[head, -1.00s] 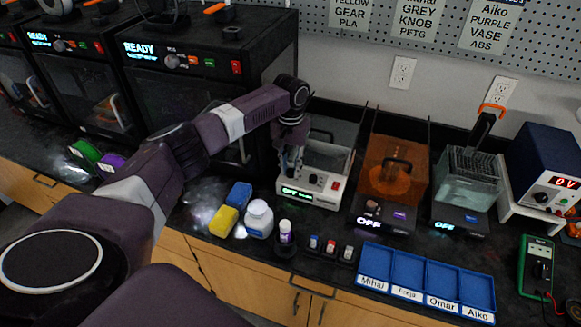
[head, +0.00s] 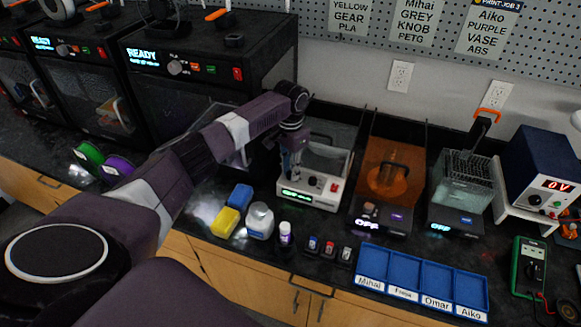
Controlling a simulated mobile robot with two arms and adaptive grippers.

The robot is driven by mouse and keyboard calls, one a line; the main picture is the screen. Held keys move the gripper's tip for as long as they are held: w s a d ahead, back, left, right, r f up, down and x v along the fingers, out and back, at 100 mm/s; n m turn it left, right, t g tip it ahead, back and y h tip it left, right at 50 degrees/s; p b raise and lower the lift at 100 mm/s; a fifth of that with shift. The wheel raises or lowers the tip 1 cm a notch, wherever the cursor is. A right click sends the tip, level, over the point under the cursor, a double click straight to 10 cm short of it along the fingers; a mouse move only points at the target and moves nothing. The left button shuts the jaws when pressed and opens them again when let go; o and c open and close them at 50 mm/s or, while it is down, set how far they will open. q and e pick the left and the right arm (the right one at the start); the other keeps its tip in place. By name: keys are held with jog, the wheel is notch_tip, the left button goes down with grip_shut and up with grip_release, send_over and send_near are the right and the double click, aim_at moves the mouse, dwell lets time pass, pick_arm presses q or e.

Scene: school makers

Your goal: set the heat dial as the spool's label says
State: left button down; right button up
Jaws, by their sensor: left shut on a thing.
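The white machine (head: 325,197) stands on the bench at the middle, with a clear-walled tray on top. Its front has a small lit green display (head: 292,193), a knob (head: 312,181) and a red button (head: 334,187). My left gripper (head: 291,173) points down at the left part of this front, just above the display. It is shut on a small part there, seemingly the heat dial, which the fingers hide. A green spool (head: 89,153) and a purple spool (head: 117,165) lie at the left; their labels are too small to read. My right gripper is out of view.
An orange-covered unit (head: 392,170) and a wire-basket bath (head: 462,180) stand to the right. Bottles, sponges and small vials stand in front. A blue named tray (head: 421,268) lies at the front right. Printers (head: 205,70) showing READY stand behind my arm.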

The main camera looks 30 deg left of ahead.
aim_at(290, 173)
pick_arm(q)
jog(key=shift+r+m+p, duration=0.1)
jog(key=shift+m+p, duration=0.2)
jog(key=shift+m, duration=0.9)
jog(key=c, duration=1.7)
grip_release()
jog(key=shift+c, duration=0.2)
notch_tip(290, 173, up, 12)
